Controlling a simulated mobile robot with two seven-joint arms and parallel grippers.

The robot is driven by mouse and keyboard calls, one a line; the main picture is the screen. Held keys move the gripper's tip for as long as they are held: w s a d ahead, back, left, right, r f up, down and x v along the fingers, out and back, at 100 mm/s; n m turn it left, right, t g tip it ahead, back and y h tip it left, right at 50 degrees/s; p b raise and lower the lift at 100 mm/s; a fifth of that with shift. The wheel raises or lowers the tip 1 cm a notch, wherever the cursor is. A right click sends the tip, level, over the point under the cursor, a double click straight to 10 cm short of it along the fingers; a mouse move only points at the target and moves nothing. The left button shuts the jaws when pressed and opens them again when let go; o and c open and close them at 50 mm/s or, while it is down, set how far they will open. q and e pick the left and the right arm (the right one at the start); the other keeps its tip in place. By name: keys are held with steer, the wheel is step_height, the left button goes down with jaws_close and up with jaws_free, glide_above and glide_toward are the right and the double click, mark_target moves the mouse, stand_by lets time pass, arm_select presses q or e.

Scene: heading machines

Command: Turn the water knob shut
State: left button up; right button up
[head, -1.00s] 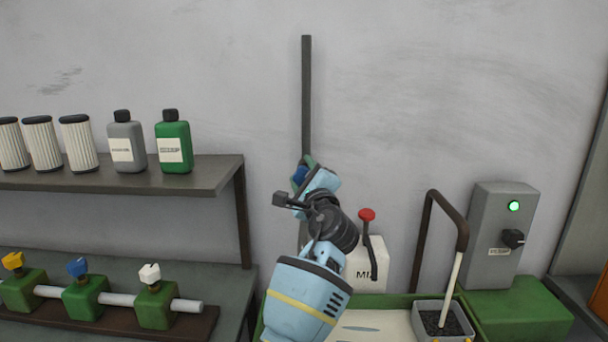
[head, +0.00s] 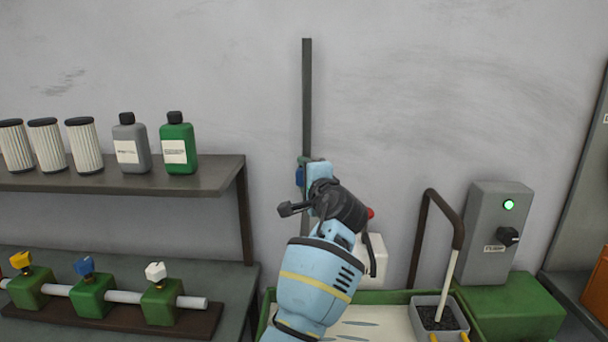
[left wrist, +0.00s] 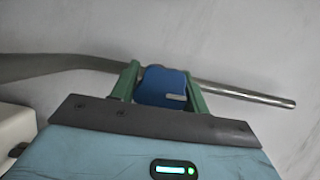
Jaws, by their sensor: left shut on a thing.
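A blue knob (head: 299,177) sits on the dark upright pipe (head: 307,95) against the wall. In the left wrist view the blue knob (left wrist: 160,86) lies between the two green fingers of my left gripper (left wrist: 162,96), which are shut on it. A small light mark shows on the knob's lower right. In the head view my left gripper (head: 305,165) reaches up to the pipe, and its body hides part of the knob and pipe. My right gripper is not in view.
At left, a pipe manifold has yellow (head: 20,259), blue (head: 84,265) and white (head: 155,271) knobs. A shelf (head: 215,175) above holds filters and bottles. A grey switch box (head: 488,230) with a green light stands at right. A red-topped lever (head: 371,213) is beside my arm.

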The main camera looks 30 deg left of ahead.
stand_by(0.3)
arm_select(q)
steer(key=o, duration=1)
steer(key=shift+v, duration=3.95)
